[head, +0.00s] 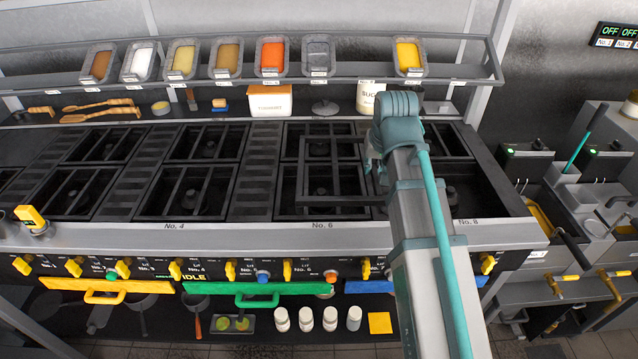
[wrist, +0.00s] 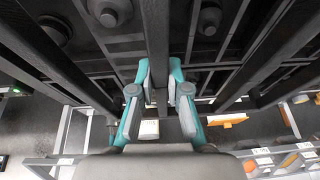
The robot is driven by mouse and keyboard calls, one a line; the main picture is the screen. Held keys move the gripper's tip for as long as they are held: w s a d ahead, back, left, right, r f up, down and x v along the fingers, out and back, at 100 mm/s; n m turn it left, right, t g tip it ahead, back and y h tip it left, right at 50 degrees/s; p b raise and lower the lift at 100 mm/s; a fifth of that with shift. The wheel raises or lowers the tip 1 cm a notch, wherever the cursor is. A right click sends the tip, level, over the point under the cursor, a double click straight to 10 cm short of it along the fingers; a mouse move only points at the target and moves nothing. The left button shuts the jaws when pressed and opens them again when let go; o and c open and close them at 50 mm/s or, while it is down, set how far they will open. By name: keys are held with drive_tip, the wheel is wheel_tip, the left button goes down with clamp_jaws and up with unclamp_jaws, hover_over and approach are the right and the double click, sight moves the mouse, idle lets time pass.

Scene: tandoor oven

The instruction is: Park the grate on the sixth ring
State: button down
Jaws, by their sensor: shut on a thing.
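My gripper (wrist: 160,72) is shut on a bar of the dark grate (wrist: 157,35), with one teal finger on each side of the bar. In the head view the grate (head: 299,170) is a black open frame extending left from my gripper (head: 372,165), over the front burner labelled No. 6. That sixth ring (head: 320,187) shows through the grate's bars. The grate looks raised above the hob, but its exact height and any contact are hard to tell. My wrist hides the grate's right part and most of the fingers in the head view.
The No. 4 burner (head: 187,190) is to the left and the No. 8 burner (head: 450,195) to the right. Behind the hob stand a yoghurt tub (head: 270,101) and a sugar jar (head: 368,96), under a shelf of spice pans (head: 271,58). Knobs line the front panel.

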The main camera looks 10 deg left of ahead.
drive_tip(key=shift+w+a, duration=0.3)
drive_tip(key=shift+w+a+f+p, duration=1.2)
drive_tip(key=shift+w+a+f, duration=1)
drive_tip(key=shift+w+f, duration=0.25)
drive_tip(key=shift+w+a+f+p, duration=1.2)
drive_tip(key=shift+w+a+f, duration=0.95)
drive_tip(key=shift+w+f, duration=0.2)
drive_tip(key=shift+f+p, duration=0.85)
drive_tip(key=shift+f, duration=0.75)
drive_tip(key=shift+f+b, duration=0.35)
drive_tip(key=shift+f, duration=0.25)
drive_tip(key=c, duration=1.2)
unclamp_jaws()
drive_tip(key=shift+o, duration=0.2)
